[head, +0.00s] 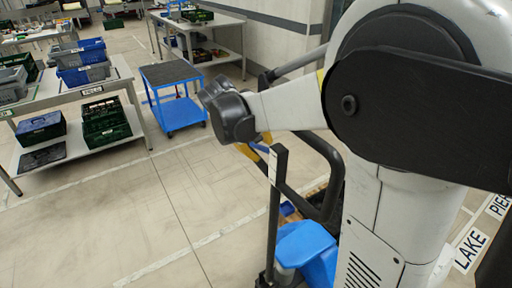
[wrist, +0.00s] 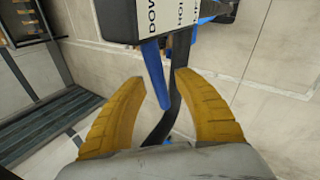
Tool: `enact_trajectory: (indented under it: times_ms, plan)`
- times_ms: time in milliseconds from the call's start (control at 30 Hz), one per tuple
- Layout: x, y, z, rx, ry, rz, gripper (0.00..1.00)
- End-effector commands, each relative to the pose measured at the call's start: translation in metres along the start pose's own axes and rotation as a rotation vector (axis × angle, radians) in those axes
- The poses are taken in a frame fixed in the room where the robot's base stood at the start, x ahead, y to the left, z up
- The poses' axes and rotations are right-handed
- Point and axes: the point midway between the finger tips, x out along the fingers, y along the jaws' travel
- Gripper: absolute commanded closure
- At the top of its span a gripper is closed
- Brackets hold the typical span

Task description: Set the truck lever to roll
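The truck lever (wrist: 158,82) is a slim blue bar that comes out from under a white label plate (wrist: 165,14). In the wrist view the plate reads "DOW" and "HOL", with a third word too cut off to read. My gripper (wrist: 160,77) is open, its yellow fingers on either side of the blue bar, with gaps showing on both sides. In the head view my gripper (head: 256,147) is beside the truck's dark post (head: 273,215), and a little of the blue lever (head: 262,146) shows there. The blue truck body (head: 308,250) stands below.
The truck's black loop handle (head: 333,180) curves close to my arm. A blue cart (head: 170,73) and a table with crates (head: 128,88) stand at the upper left. The floor between is clear. A slatted dark surface (wrist: 45,125) lies left in the wrist view.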

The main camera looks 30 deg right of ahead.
Motion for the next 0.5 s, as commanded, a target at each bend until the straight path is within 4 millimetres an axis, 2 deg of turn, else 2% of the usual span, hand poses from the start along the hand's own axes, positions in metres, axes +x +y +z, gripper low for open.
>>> enact_trajectory:
  times_ms: [167,200,267,300,500]
  plan:
    - [-0.0005,0.0001,-0.0001,0.000,0.000,0.000,0.64]
    - [-0.0005,0.0001,0.0000,0.000,0.000,0.000,0.76]
    - [-0.0006,0.0001,0.0000,0.000,0.000,0.000,0.94]
    - [-0.0006,0.0001,0.0000,0.000,0.000,0.000,1.00]
    - [-0.0006,0.0000,0.0000,0.000,0.000,0.000,1.00]
